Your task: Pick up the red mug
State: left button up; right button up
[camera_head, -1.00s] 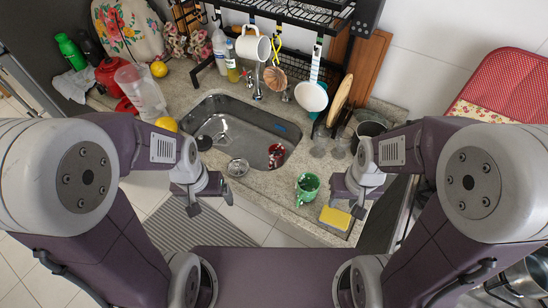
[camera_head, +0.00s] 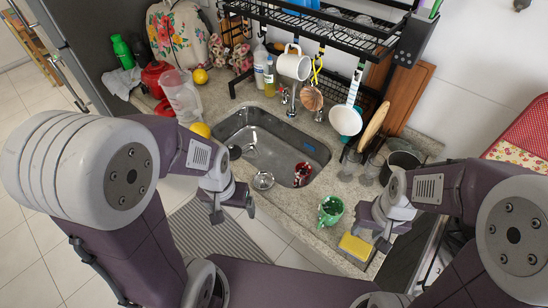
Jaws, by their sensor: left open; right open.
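A red mug (camera_head: 302,174) with a pale, dark-marked pattern is in the right front part of the steel sink (camera_head: 262,123), close to the sink's front edge. My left gripper (camera_head: 233,212) is open and empty in front of the counter, to the left of the mug and nearer to me. My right gripper (camera_head: 373,238) is open and empty near the counter's front edge, to the right of the mug, beside a green mug and a yellow sponge. Neither gripper touches the red mug.
The green mug (camera_head: 331,210) and the yellow sponge (camera_head: 355,246) are on the front counter. A small metal strainer (camera_head: 263,180) lies left of the red mug. Clear glasses (camera_head: 348,166) stand to its right. A black rack (camera_head: 310,32) with hanging utensils and a white mug (camera_head: 294,64) overhangs the sink.

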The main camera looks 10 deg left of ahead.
aim_at(303, 172)
jog(key=i+j+z, duration=0.15)
jog(key=z, duration=0.35)
jog(key=i+j+z, duration=0.1)
jog(key=j+z, duration=0.2)
jog(key=z, duration=0.15)
jog(key=j+z, duration=0.3)
jog(key=z, duration=0.2)
jog(key=i, duration=0.05)
